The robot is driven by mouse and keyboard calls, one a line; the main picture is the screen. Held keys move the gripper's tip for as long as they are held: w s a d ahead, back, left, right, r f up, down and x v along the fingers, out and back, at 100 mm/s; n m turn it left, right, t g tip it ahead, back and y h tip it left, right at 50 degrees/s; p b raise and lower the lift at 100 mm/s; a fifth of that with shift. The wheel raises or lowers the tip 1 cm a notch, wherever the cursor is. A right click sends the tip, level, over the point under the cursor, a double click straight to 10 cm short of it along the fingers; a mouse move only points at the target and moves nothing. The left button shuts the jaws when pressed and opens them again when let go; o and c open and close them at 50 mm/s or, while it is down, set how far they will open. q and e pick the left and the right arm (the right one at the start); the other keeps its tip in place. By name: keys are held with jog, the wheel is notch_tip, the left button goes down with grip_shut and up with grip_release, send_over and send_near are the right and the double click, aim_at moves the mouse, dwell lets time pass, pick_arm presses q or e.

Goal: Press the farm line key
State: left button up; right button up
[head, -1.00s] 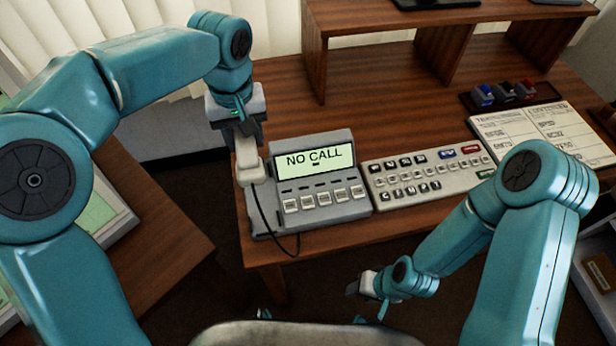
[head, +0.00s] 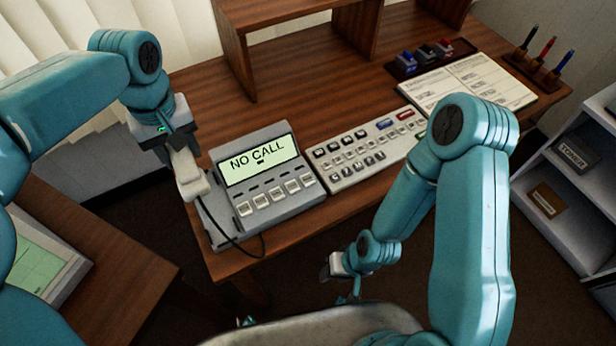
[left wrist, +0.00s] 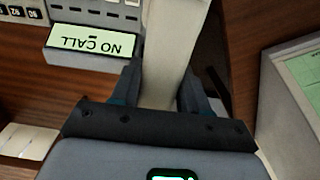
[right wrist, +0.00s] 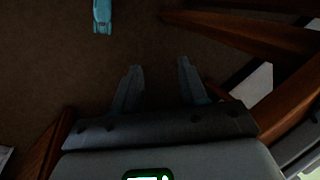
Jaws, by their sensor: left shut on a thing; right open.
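A grey desk phone (head: 268,211) with a lit display (head: 260,161) reading NO CALL stands near the desk's front edge. A row of pale keys (head: 274,196) runs below the display; their labels are too small to read. My left gripper (head: 177,150) is shut on the pale handset (head: 190,178), held at the phone's left side with its cord hanging down. The handset also fills the jaws in the left wrist view (left wrist: 172,55). My right gripper (head: 335,268) is open and empty, low in front of the desk; its spread fingers show in the right wrist view (right wrist: 160,88).
A pale keypad panel (head: 345,178) with dark, blue and red keys lies right of the phone. A wooden shelf (head: 235,50) stands at the back. Grey shelving (head: 530,190) is at the right.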

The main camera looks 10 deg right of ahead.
grip_shut()
dwell(1.5)
